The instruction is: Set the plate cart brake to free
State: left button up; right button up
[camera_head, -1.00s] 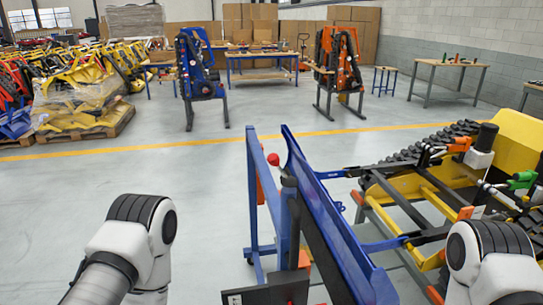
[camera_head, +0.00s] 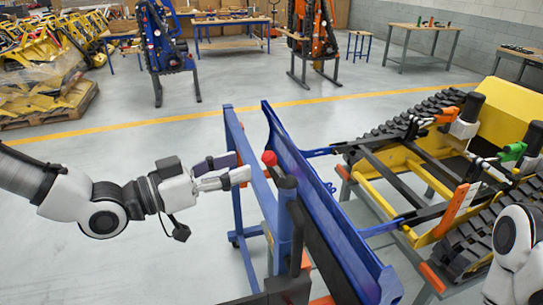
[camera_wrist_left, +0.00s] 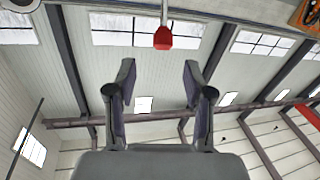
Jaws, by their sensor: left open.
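The plate cart is a blue wheeled frame (camera_head: 238,190) with a long blue plate (camera_head: 315,205) leaning on it, in the middle of the head view. A red knob (camera_head: 269,158), which looks like the brake handle, stands near the plate. It also shows in the left wrist view as a red knob (camera_wrist_left: 163,40) on a thin rod, beyond the fingertips. My left gripper (camera_head: 240,168) is open, with its fingers pointing at the knob from the left, apart from it. In the left wrist view my left gripper (camera_wrist_left: 157,75) has nothing between its fingers. My right gripper is out of view.
A yellow tracked carrier (camera_head: 400,185) stands close on the right, with blue arms reaching from the plate to it. Blue (camera_head: 165,45) and orange (camera_head: 312,35) units stand at the back. A loaded pallet (camera_head: 45,110) is at far left. The floor left of the cart is clear.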

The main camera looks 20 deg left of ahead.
aim_at(268, 154)
pick_arm(q)
jog(key=p+x, duration=0.1)
jog(key=x, duration=0.6)
jog(key=shift+w+a+f, duration=0.1)
jog(key=shift+a+f, duration=0.05)
jog(key=shift+w+d+p, duration=0.2)
jog(key=shift+d+p, duration=0.1)
jog(key=shift+w+f, duration=0.1)
jog(key=shift+w, duration=0.05)
jog(key=shift+a, duration=0.1)
jog(key=shift+c, duration=1.1)
grip_shut()
